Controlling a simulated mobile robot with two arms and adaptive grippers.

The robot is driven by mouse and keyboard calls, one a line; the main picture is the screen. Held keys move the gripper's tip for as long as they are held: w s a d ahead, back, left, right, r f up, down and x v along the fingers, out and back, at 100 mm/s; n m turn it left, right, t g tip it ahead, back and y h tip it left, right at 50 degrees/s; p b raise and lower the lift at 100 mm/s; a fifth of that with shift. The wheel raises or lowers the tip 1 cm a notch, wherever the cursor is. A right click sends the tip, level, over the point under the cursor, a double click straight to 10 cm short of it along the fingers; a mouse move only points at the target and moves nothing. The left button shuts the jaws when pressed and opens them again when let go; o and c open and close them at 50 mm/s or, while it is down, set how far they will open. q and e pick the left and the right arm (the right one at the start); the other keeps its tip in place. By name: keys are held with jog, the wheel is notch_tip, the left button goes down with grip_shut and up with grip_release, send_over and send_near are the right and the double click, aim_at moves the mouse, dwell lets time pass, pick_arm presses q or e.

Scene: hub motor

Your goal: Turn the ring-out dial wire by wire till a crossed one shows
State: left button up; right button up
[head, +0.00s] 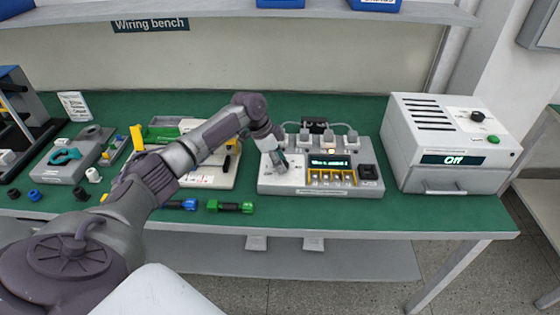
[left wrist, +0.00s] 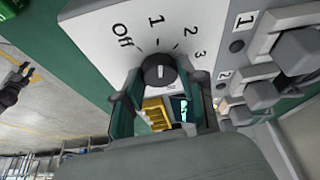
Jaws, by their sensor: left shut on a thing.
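The ring-out tester (head: 300,186) is a white box on the green bench, with a lit display (head: 328,162) whose small text begins with "Wire" and is otherwise hard to read. Its black dial (left wrist: 160,70) shows in the left wrist view, with Off, 1, 2 and 3 printed around it. The white pointer line seems to face 1. My left gripper (left wrist: 160,88) is shut on the dial, one finger on each side; in the head view (head: 277,160) it hides the dial. A dark claw, seemingly my right gripper (left wrist: 14,88), shows small at the left wrist view's edge.
A white unit (head: 450,180) reading "Off" stands to the right. A board (head: 205,178), green and blue connectors (head: 230,207) and a grey fixture (head: 75,158) lie left.

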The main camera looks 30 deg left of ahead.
pick_arm(q)
jog(key=o, duration=1.1)
jog(key=shift+o, duration=0.2)
jog(key=shift+r, duration=0.1)
jog(key=v, duration=1.2)
jog(key=shift+d, duration=0.1)
dwell(0.6)
